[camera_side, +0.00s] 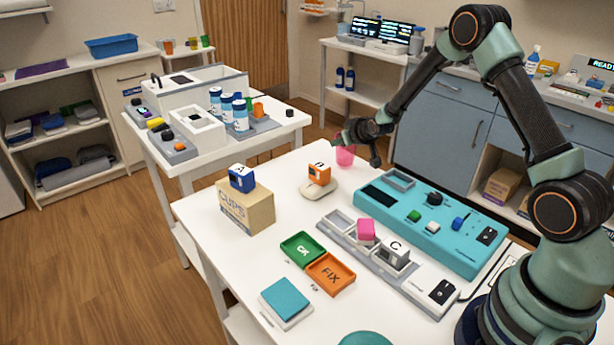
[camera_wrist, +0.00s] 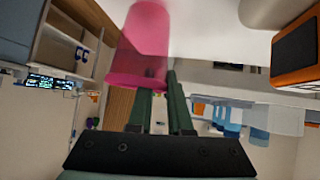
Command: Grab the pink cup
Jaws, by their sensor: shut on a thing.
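The pink cup (camera_side: 345,156) is at the far edge of the white table in the side view, partly hidden behind my gripper (camera_side: 366,142). In the wrist view the pink cup (camera_wrist: 143,45) fills the upper middle, in front of the green fingers of my gripper (camera_wrist: 165,84). The fingers are close together and shut on the cup. I cannot tell whether the cup touches the table.
An orange block (camera_side: 319,174) on a beige base stands left of the cup; an orange thing (camera_wrist: 297,50) shows in the wrist view. A teal panel (camera_side: 430,222) lies nearer, and a cardboard box (camera_side: 246,208) stands left.

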